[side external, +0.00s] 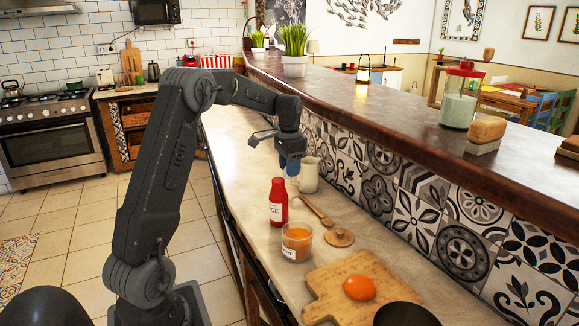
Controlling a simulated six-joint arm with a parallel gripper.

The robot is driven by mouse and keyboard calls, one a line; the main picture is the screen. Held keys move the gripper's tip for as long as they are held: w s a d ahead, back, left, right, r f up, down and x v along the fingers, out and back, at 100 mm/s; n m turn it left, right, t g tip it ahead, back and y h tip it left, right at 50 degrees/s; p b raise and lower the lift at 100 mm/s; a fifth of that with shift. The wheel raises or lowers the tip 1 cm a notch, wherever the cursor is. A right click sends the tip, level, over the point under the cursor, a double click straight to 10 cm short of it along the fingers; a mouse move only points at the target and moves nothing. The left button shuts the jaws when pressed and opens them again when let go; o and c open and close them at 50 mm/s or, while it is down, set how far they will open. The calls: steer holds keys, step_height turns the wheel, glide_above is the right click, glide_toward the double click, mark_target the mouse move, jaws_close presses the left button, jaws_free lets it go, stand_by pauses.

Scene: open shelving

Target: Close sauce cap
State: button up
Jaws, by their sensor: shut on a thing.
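A red sauce bottle (278,205) with a white label stands upright on the pale counter (243,155). Its top end is red and small in this view, and I cannot tell whether a cap is on it. My gripper (291,172) points down just behind and to the right of the bottle's top, close to the white jug. A blue part shows at the end of my gripper. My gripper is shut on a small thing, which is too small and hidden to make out.
A white jug (309,175) stands right beside my gripper. A wooden spoon (316,211), a glass of orange contents (296,242), a wooden lid (340,238) and a cutting board (329,294) lie nearer. The tiled wall (420,205) bounds the counter on the right.

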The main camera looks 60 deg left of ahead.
mark_target(276, 180)
steer(key=shift+s, duration=0.1)
steer(key=t, duration=0.1)
steer(key=s+t, duration=0.1)
steer(key=t, duration=0.1)
steer(key=shift+r, duration=0.15)
steer(key=t, duration=0.1)
steer(key=s+t, duration=0.1)
steer(key=t, duration=0.1)
steer(key=shift+s, duration=0.1)
steer(key=shift+s+f+t, duration=0.15)
steer(key=shift+s+t, duration=0.15)
steer(key=shift+t, duration=0.7)
steer(key=shift+s+f+t, duration=0.2)
steer(key=shift+s+t, duration=0.1)
steer(key=shift+t, duration=0.7)
steer(key=shift+s+f+t, duration=0.15)
steer(key=shift+s+t, duration=0.15)
steer(key=shift+t, duration=1)
steer(key=o, duration=0.9)
steer(key=shift+a+v, duration=0.2)
steer(key=shift+v, duration=3.6)
